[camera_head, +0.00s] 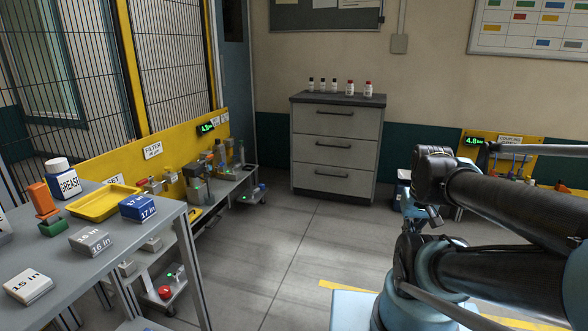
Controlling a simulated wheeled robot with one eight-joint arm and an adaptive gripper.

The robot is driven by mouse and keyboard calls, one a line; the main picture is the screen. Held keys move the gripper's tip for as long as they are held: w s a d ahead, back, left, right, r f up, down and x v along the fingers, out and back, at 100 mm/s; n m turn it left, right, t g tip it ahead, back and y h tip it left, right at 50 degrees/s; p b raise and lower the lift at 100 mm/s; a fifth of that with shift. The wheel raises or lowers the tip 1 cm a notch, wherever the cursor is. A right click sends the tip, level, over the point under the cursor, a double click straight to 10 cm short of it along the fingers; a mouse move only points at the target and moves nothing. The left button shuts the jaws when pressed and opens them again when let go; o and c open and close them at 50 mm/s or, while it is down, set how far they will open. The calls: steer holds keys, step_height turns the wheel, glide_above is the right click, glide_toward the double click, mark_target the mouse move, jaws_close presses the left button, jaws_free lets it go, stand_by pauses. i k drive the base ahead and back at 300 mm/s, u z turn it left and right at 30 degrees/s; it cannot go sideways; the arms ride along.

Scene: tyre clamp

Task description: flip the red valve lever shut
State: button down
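I cannot make out a red valve lever for certain. My arm covers part of that area. My gripper is not in view.
A grey table (130,238) at the left holds a yellow tray (104,203), a grease jar (62,178) and labelled blocks (90,241). A drawer cabinet (334,148) with bottles stands at the back. The floor (290,255) between is clear. My arm fills the right.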

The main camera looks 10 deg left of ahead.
mark_target(145, 181)
steer(key=u, duration=0.2)
steer(key=i, duration=1.1)
steer(key=u, duration=0.8)
steer(key=i, duration=1.15)
steer(key=u, duration=0.9)
steer(key=i, duration=0.8)
steer(key=u, duration=0.3)
